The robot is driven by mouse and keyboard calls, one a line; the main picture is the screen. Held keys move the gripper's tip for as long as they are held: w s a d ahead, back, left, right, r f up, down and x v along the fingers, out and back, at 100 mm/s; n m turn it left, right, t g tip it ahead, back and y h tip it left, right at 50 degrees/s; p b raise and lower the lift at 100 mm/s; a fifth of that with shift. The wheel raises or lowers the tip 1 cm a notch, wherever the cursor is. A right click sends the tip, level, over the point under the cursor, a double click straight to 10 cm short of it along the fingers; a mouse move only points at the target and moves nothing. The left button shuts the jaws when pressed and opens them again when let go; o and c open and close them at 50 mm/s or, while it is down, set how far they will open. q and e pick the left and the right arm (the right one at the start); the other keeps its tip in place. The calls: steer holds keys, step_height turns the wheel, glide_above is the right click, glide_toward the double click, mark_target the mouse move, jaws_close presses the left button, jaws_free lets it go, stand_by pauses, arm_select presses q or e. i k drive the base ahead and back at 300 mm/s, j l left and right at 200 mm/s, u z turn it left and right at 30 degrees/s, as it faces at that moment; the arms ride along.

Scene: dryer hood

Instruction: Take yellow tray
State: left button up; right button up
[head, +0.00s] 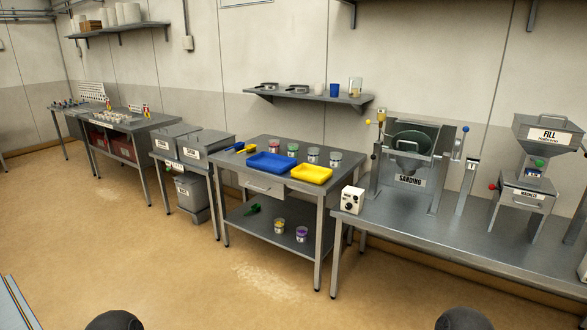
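The yellow tray (312,173) lies flat on top of the grey metal table (230,180) in the middle of the room, near the table's front right edge. It looks empty. The blue tray (269,163) lies just left of it on the same table top. Neither of my grippers shows in the head view. Only two dark rounded shapes, too cropped to name, show at the bottom edge.
Several small jars (313,155) stand behind the trays. The bench with the sanding machine (408,160) stands right of the table. Open floor (180,265) lies in front.

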mark_target(317, 175)
steer(key=i+u, duration=0.15)
steer(key=i, duration=0.95)
steer(key=i+u, duration=0.2)
steer(key=i, duration=0.95)
steer(key=l, duration=0.05)
